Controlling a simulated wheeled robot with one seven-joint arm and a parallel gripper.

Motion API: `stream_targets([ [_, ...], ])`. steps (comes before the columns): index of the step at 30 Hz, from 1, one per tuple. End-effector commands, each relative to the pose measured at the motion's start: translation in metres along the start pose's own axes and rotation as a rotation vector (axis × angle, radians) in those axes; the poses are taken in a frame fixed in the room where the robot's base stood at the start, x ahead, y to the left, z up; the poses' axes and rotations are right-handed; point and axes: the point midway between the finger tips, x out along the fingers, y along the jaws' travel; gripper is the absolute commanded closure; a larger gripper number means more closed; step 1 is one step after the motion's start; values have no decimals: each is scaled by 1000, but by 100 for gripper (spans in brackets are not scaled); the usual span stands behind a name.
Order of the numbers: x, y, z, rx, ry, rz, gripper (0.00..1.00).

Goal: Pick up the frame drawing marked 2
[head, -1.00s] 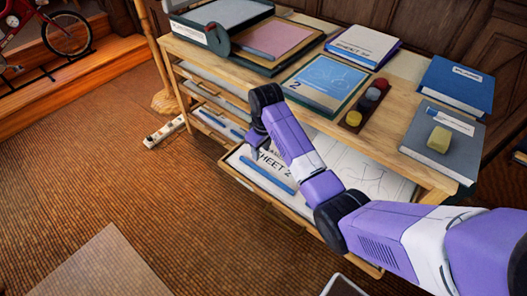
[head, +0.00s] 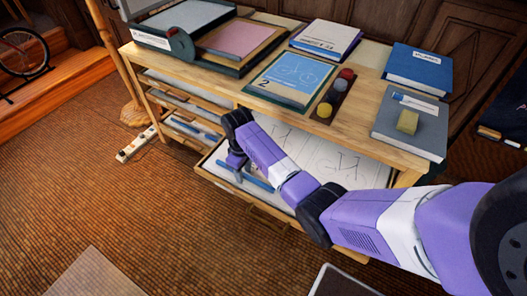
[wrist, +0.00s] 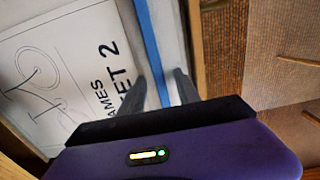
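A white sheet (wrist: 45,65) lies in the open drawer. In the wrist view it shows a bicycle line drawing and partly cut-off lettering ending in "AMES" and "ET 2". In the head view the drawer (head: 215,178) stands pulled out, and my arm covers part of the sheets in it. My gripper (wrist: 161,76) is open and empty over the drawer's front edge. A blue strip (wrist: 150,45) runs along the sheet's edge, between the two fingers as seen; contact cannot be told. My gripper (head: 236,163) is small in the head view.
On the cabinet top are a blue bicycle drawing marked 2 (head: 295,73), a tray of coloured round pieces (head: 333,97), a pink board (head: 238,40), blue books (head: 418,68) and a grey book with a yellow block (head: 407,121). A power strip (head: 135,145) lies on the floor.

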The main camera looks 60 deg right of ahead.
Motion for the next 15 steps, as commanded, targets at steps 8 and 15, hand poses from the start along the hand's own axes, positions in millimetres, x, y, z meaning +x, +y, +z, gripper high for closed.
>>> stream_targets([
  [8,-1,0,0,0,0,0,84],
  [15,-1,0,0,0,0,1,100],
])
